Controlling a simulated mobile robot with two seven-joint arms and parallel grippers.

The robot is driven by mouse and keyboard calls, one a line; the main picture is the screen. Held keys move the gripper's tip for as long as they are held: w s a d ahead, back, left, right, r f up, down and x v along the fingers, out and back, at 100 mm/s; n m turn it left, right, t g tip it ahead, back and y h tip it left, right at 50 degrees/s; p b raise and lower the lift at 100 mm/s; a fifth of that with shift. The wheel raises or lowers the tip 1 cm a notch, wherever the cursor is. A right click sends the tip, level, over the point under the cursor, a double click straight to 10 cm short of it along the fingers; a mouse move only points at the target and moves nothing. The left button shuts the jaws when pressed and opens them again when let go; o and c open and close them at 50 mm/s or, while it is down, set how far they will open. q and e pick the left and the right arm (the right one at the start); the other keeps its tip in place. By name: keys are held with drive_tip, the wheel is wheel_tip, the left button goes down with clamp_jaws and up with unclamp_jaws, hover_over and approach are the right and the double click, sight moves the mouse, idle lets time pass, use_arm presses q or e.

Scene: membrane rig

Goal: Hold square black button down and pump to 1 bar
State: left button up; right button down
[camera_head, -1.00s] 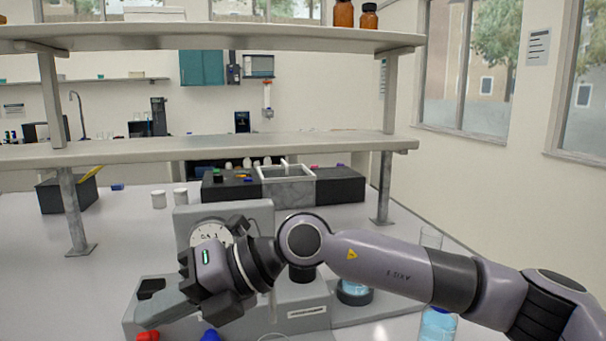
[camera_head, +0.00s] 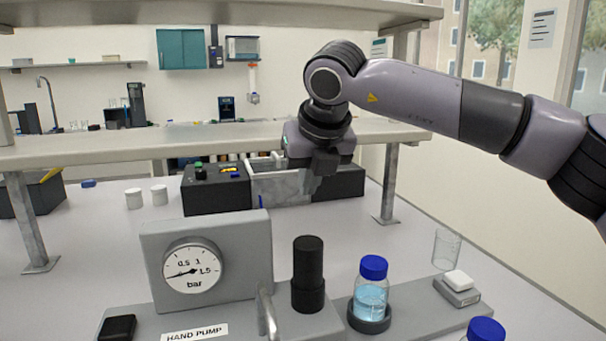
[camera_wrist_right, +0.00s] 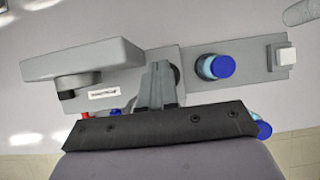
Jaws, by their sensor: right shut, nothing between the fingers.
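The square black button (camera_head: 117,328) sits at the front left of the grey pump base. The gauge (camera_head: 192,268) stands on a grey panel, its needle pointing left toward the low end. A black upright cylinder (camera_head: 308,262) stands right of the gauge, with a silver lever (camera_head: 267,314) before it. My right gripper (camera_head: 319,178) is raised above the rig, clear of the button. In the right wrist view its fingers (camera_wrist_right: 157,70) are shut and empty, partly covering the cylinder. My left gripper is out of view.
A blue-capped bottle (camera_head: 371,285) stands in a holder on the right of the base. A beaker (camera_head: 446,249) and a small white-topped block (camera_head: 458,286) are farther right. Another blue cap (camera_head: 486,330) shows at the front. Shelf posts stand behind the rig.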

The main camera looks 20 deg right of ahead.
sight(304, 235)
drive_tip(key=f+b, duration=0.2)
drive_tip(key=f, duration=0.1)
drive_tip(key=f+b, duration=0.1)
drive_tip(key=f, duration=0.1)
drive_tip(key=shift+s+f, duration=0.25)
drive_tip(key=shift+f+b, duration=0.3)
drive_tip(key=shift+f, duration=0.4)
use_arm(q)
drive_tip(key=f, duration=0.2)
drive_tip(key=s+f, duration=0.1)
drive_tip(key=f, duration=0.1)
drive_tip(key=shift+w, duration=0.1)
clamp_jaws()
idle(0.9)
